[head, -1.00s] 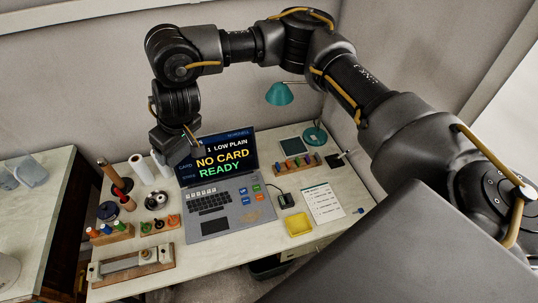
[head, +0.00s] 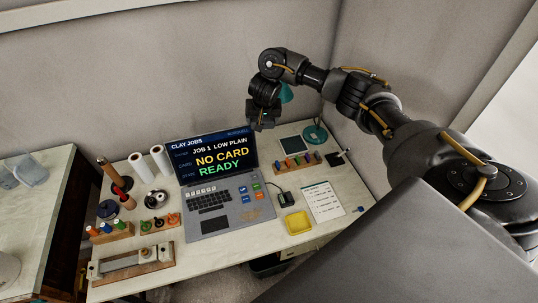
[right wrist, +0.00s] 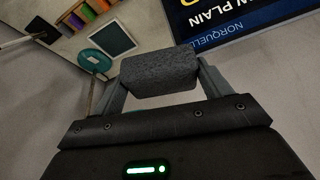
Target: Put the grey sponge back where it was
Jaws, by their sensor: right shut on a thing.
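The grey sponge (right wrist: 160,74) is a dark grey speckled block in the right wrist view, squeezed between the two fingers of my right gripper (right wrist: 160,82). In the head view my right gripper (head: 262,122) hangs in the air by the right edge of the laptop screen, in front of the back wall. The sponge is too small and dark there to make out clearly. My left gripper is not in view.
The laptop (head: 215,205) stands mid-table, screen reading "NO CARD READY". Rolls and tools crowd the left.

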